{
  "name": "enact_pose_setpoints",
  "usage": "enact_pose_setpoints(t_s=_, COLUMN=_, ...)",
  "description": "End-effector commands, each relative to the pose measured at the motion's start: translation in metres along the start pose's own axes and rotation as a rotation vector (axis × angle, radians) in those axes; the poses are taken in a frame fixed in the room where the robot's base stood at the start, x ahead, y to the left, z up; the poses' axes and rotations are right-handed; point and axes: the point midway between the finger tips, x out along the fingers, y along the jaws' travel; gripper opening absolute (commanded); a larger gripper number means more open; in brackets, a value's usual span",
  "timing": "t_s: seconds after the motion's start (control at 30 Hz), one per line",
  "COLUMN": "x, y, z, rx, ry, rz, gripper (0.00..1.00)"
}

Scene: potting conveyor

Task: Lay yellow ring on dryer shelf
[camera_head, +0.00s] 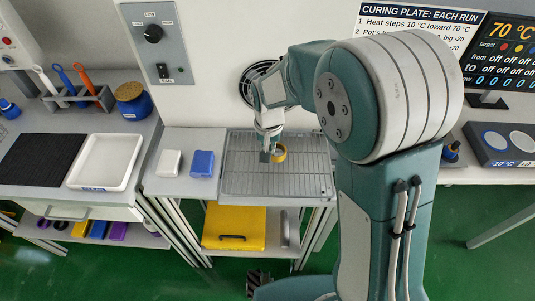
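The yellow ring (280,153) is at the end of my gripper (270,154), over the upper middle of the wire dryer shelf (245,182). The ring looks tilted up on edge. My gripper points down and its fingers are against the left side of the ring. The fingers are small here, and I cannot tell whether they are closed on the ring or whether the ring touches the wires. My arm hides part of the fan opening (258,76) behind the shelf.
A white block (169,163) and a blue block (203,163) stand left of the shelf. A control panel (155,40) is on the wall above. A white tray (104,162) lies further left. A yellow drawer (234,228) is below. The shelf's front wires are bare.

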Motion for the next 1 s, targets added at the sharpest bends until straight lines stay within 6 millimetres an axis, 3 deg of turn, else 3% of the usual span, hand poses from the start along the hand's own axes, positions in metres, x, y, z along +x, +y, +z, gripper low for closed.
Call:
enact_pose_setpoints(t_s=0.13, x=0.023, y=-0.001, z=0.001, rx=-0.001, ry=-0.003, rz=0.001, gripper=0.00)
enact_pose_setpoints(t_s=0.47, x=0.027, y=-0.002, z=0.001, rx=0.000, ry=-0.001, rz=0.001, gripper=0.00)
enact_pose_setpoints(t_s=0.5, x=0.027, y=-0.002, z=0.001, rx=0.000, ry=0.000, rz=0.001, gripper=0.20)
enact_pose_setpoints(t_s=0.57, x=0.027, y=-0.002, z=0.001, rx=0.000, ry=0.000, rz=0.001, gripper=0.43)
enact_pose_setpoints(t_s=1.0, x=0.020, y=-0.002, z=0.000, rx=0.000, ry=0.001, rz=0.000, gripper=0.43)
